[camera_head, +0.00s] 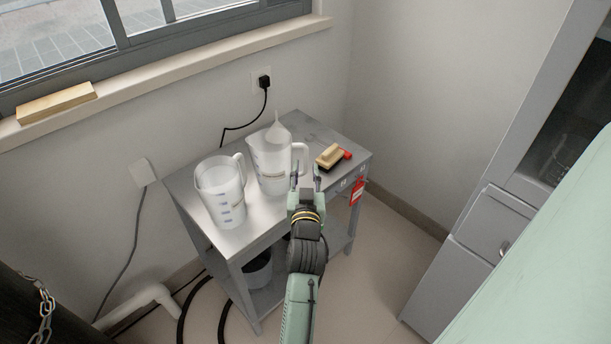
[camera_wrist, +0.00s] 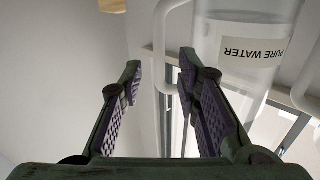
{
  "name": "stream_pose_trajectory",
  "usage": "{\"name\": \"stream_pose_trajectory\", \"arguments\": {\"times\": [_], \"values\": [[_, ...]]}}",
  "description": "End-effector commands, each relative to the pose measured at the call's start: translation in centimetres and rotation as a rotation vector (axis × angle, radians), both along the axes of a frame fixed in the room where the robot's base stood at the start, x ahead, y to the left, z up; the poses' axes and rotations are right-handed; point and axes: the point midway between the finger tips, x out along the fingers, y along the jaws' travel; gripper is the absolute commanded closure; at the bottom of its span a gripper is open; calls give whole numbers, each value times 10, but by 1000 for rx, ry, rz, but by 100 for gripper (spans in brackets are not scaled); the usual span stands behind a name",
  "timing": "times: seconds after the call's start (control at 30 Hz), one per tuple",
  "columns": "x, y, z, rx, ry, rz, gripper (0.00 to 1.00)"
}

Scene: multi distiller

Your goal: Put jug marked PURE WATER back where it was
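Two translucent white jugs stand upright on the metal table (camera_head: 238,238). The jug at the centre (camera_head: 269,165) has its handle (camera_head: 302,156) toward my gripper (camera_head: 306,177). In the wrist view the jug marked PURE WATER (camera_wrist: 242,35) is at the upper right, its label upside down. Its handle (camera_wrist: 159,45) appears beyond and between the fingertips of my open gripper (camera_wrist: 160,68). The fingers are spread with a gap and do not visibly pinch the handle. The other jug (camera_head: 220,192) stands to the left with measuring marks on its side.
A wooden-backed brush (camera_head: 328,156) and a red object (camera_head: 347,154) lie at the table's right. A red tag (camera_head: 357,192) hangs from its edge. A dark bucket (camera_head: 257,270) is on the lower shelf. A grey cabinet (camera_head: 470,255) stands at right; floor between is clear.

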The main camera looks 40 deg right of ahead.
Motion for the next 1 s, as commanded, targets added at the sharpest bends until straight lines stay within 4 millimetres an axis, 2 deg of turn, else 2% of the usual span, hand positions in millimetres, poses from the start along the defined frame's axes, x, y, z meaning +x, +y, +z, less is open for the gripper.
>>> {"name": "stream_pose_trajectory", "arguments": {"times": [0.03, 0.2, 0.43, 0.83, 1.0], "values": [[-9, 9, -4, 1, -1, 1, 70], [-34, 29, -3, 0, 0, 1, 70], [-50, 41, -1, 0, 0, 1, 70], [-49, 44, 2, -3, -4, 7, 70], [-27, 62, 21, -28, -37, 58, 70]]}}
